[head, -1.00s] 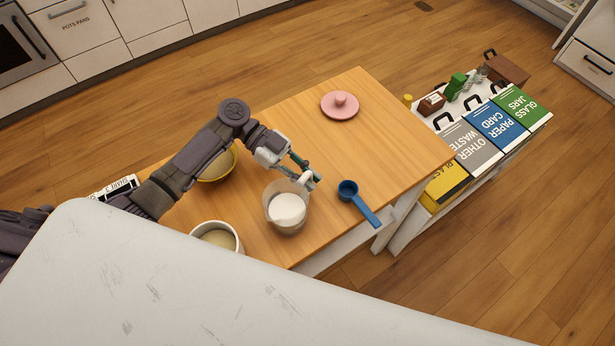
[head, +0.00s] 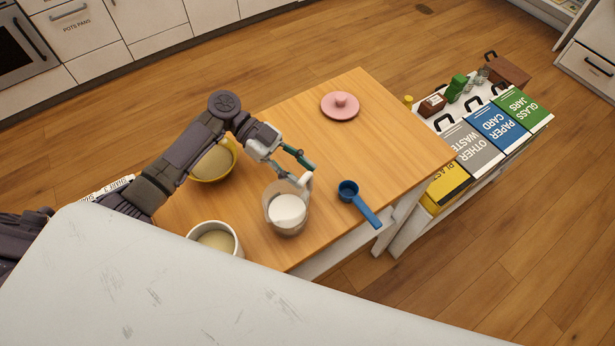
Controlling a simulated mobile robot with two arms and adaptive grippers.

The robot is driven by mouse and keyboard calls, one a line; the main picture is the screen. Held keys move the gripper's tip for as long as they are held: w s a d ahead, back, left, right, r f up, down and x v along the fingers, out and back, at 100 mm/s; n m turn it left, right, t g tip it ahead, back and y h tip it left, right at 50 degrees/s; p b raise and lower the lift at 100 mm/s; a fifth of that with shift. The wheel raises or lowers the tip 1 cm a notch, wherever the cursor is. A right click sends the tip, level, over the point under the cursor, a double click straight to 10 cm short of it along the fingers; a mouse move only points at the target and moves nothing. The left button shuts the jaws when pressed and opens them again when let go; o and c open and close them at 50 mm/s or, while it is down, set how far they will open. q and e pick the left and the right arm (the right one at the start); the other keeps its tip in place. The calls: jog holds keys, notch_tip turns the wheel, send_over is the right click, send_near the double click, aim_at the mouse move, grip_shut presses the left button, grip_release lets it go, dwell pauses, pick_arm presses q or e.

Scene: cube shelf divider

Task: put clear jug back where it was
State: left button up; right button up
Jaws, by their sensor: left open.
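The clear jug (head: 270,207) stands upright on the wooden table top (head: 390,130), with white contents inside and its pale handle on the upper right side. My left gripper (head: 296,171) is open just behind and above the handle. It looks apart from the jug, though the small gap is hard to judge. My right gripper is not in view.
A blue scoop (head: 349,190) lies right of the jug. A white bowl (head: 237,240) and a yellow bowl (head: 232,148) stand to the left. A pink lid (head: 340,106) lies at the back. Sorting bins (head: 470,148) stand beyond the table's right edge. A white surface (head: 200,300) fills the foreground.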

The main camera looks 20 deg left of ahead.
pick_arm(q)
jog(key=b+v, duration=0.3)
jog(key=v, duration=0.6)
jog(key=shift+a, duration=0.4)
